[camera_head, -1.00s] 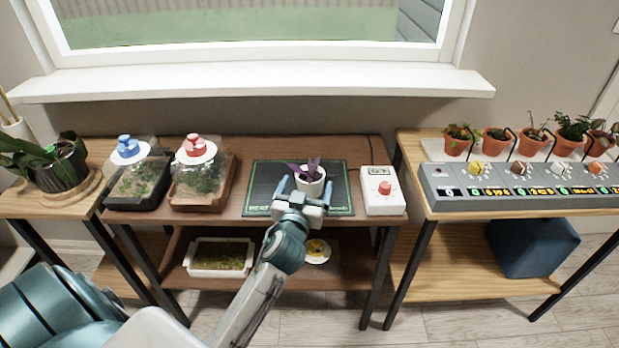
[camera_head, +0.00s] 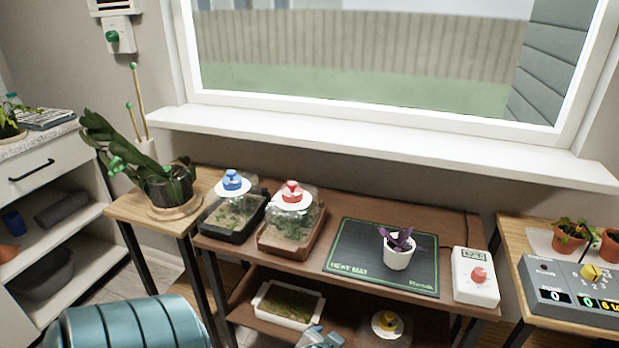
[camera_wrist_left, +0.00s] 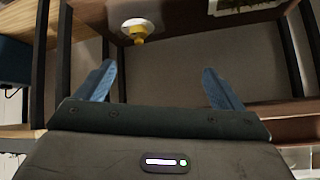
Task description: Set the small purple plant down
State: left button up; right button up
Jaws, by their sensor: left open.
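The small purple plant (camera_head: 398,252) stands upright in its white pot on the dark heat mat (camera_head: 352,262), near the mat's right side. My left gripper (camera_head: 318,338) shows only in part at the bottom edge of the head view, below and left of the plant and apart from it. In the left wrist view my left gripper (camera_wrist_left: 165,88) has its two blue fingers wide apart with nothing between them. The plant is not seen in the wrist view. My right gripper is in neither view.
Two propagator trays, one with a blue knob (camera_head: 232,180) and one with a red knob (camera_head: 291,190), stand left of the mat. A white control box (camera_head: 474,278) stands right of it.

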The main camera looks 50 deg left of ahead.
pick_arm(q)
jog(key=s+d+f+m+g+h, duration=0.1)
jog(key=s+f+g, duration=0.1)
jog(key=s, duration=0.3)
jog(key=s+d+f+m+g+h, duration=0.1)
jog(key=s+d+m+g, duration=0.1)
jog(key=s, duration=0.3)
jog(key=shift+s+d+f+g+h, duration=0.2)
jog(key=shift+s+f+g+h, duration=0.1)
jog(key=shift+s+f+g, duration=0.1)
jog(key=shift+r, duration=0.1)
